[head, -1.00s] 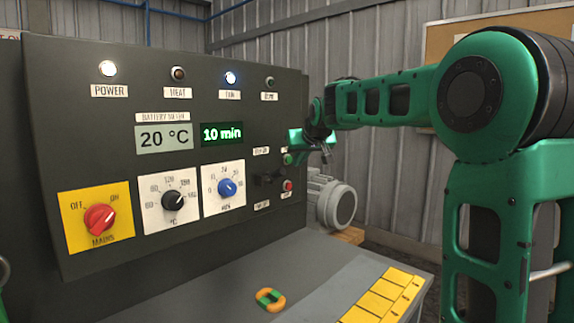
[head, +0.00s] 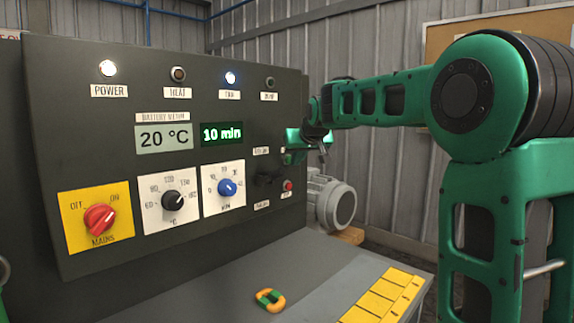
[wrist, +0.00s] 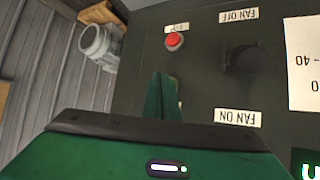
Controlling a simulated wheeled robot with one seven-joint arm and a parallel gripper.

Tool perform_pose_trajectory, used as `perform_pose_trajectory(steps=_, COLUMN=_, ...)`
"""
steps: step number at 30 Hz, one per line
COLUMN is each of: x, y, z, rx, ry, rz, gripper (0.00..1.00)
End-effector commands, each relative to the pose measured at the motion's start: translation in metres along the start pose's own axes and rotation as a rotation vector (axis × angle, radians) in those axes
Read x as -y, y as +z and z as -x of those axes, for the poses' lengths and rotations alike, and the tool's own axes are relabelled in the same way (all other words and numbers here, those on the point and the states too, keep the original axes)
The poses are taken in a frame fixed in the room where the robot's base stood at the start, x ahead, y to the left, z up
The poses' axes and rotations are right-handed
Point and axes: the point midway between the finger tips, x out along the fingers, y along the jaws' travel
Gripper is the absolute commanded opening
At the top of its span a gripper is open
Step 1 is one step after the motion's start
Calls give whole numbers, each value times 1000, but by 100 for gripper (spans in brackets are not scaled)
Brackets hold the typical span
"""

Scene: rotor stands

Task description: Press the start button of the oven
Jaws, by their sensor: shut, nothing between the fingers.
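The oven's dark control panel (head: 90,150) fills the left and middle of the head view. My gripper (head: 288,157) is at the panel's right edge, above the red stop button (head: 287,186). Its closed green fingers (wrist: 163,96) point at the panel in the wrist view, with nothing held. The red stop button also shows in the wrist view (wrist: 174,41), just beyond the fingers.
The black fan switch (head: 268,178) is left of the stop button. The power lamp (head: 108,68) and fan lamp (head: 230,78) are lit. The displays read 20 °C and 10 min. A grey motor (head: 331,203) stands right of the panel. An orange-green ring (head: 270,300) lies on the bench.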

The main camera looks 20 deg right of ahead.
Motion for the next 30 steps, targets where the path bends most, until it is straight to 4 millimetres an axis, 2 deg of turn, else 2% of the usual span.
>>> perform_pose_trajectory(steps=30, x=4, y=-4, z=-5, rx=0, ry=-1, rz=0, gripper=0)
